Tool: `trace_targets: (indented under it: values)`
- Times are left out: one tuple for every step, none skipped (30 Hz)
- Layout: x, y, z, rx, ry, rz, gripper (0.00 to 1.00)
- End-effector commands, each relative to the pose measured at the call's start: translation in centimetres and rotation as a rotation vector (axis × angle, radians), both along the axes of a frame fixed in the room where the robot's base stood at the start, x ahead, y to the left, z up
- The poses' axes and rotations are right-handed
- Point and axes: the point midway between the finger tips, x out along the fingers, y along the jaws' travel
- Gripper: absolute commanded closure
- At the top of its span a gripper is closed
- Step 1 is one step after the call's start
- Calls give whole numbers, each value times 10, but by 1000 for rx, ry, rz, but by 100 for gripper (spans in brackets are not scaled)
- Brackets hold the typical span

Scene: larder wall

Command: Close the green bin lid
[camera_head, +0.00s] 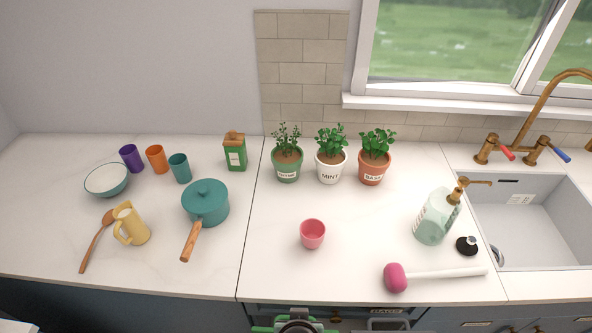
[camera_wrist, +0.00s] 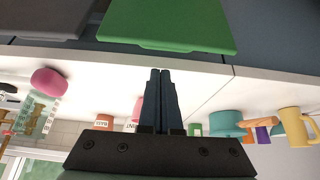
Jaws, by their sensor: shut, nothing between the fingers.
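The green bin lid (camera_wrist: 170,22) shows in the wrist view as a broad flat green panel at the top of the picture, cut off by its edge. Its thicker darker rim lies close to the counter's front edge. I cannot tell how far open it stands, and the bin's body is hidden. My gripper (camera_wrist: 160,72) is shut and empty, its two dark fingertips together just short of the lid's rim in the picture; I cannot tell whether they touch it. In the head view the lid is not clearly visible.
The wrist view is upside down. A dark grey panel (camera_wrist: 45,18) sits beside the lid. On the counter (camera_head: 350,270) are a pink cup (camera_head: 312,234), a mallet (camera_head: 396,277), a soap bottle (camera_head: 436,218), a teal pan (camera_head: 206,204) and a yellow jug (camera_head: 132,225).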

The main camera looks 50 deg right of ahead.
Motion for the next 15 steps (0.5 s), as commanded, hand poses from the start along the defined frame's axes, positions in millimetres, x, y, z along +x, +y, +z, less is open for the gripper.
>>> trace_targets:
  values:
    - [2, -3, -7, 2, 2, -1, 100]
    - [4, -5, -11, 1, 0, -1, 100]
    - [7, -8, -16, 1, 0, -1, 100]
    - [8, -10, -20, 1, 0, -1, 100]
    - [10, -11, -25, 2, 1, -1, 100]
    - [12, -14, -30, 1, -1, 0, 100]
    - [14, -16, -34, 1, 0, -1, 100]
    - [15, -17, -38, 1, -1, 1, 100]
    - [17, -20, -43, 1, 0, 1, 100]
    - [19, -21, -46, 0, -1, 1, 100]
    - [20, -22, -49, 1, -1, 1, 100]
    - [21, -24, -53, 1, -1, 1, 100]
    - [23, -25, -56, 0, -1, 1, 100]
    - [24, -26, -58, 0, -2, 1, 100]
    - [25, -28, -61, 0, -1, 1, 100]
